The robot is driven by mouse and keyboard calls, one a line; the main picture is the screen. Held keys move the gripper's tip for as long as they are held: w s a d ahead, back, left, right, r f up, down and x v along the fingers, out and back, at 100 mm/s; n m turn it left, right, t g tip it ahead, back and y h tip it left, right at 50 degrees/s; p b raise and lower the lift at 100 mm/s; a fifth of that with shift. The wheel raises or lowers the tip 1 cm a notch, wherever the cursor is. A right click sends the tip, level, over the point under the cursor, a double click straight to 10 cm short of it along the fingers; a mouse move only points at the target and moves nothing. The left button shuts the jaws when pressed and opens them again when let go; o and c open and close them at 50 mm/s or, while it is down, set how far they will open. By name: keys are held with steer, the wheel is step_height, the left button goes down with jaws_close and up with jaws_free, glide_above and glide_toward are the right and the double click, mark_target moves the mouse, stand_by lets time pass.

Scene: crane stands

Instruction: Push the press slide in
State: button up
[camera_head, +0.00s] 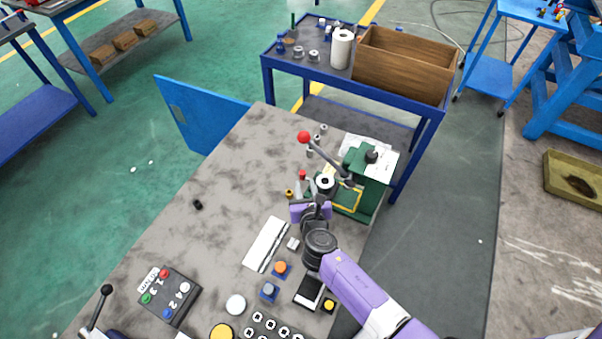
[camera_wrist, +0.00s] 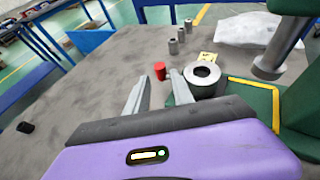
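The green press (camera_head: 374,190) stands at the far right edge of the grey table, with a lever ending in a red knob (camera_head: 304,137). Its dark ram (camera_wrist: 269,66) hangs over a green base with a yellow outline (camera_wrist: 254,82). A grey ring-shaped part (camera_wrist: 203,78) with a dark hole sits just left of this base; it also shows in the head view (camera_head: 325,182). I cannot clearly tell which part is the slide. My gripper (camera_wrist: 158,88) is open, its two fingers apart and nothing visible between them. It is left of the ring and close to it.
A red-capped item (camera_wrist: 159,71) stands just beyond my fingers. Several small grey cylinders (camera_wrist: 181,35) stand farther back. A white ruled strip (camera_head: 266,245), buttons and a control box (camera_head: 170,296) lie nearer on the table. The table's left middle is mostly clear.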

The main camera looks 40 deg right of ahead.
mark_target(303, 176)
steer(key=b+x, duration=0.1)
steer(key=x, duration=0.6)
steer(key=shift+w+d+f, duration=0.1)
steer(key=shift+w+d, duration=0.1)
jaws_close()
stand_by(1.3)
